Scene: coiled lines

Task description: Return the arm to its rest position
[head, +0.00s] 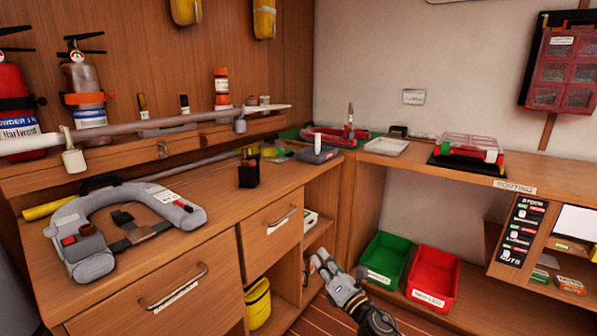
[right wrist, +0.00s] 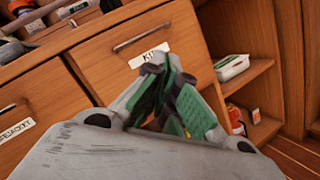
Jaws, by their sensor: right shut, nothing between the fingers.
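My right gripper (head: 326,268) shows low in the middle of the head view, in front of the open shelf beside the drawers. It is shut and empty, and it touches nothing that I can see. In the right wrist view its green-padded fingers (right wrist: 172,90) come together in front of a wooden drawer front. My left gripper is in neither view.
A wooden counter (head: 215,210) holds a grey life vest (head: 185,212) and a black cup (head: 248,174). Green (head: 385,258) and red (head: 433,280) bins stand right of my right gripper. Drawer handles (head: 282,217) stick out at left. Floor space below is narrow.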

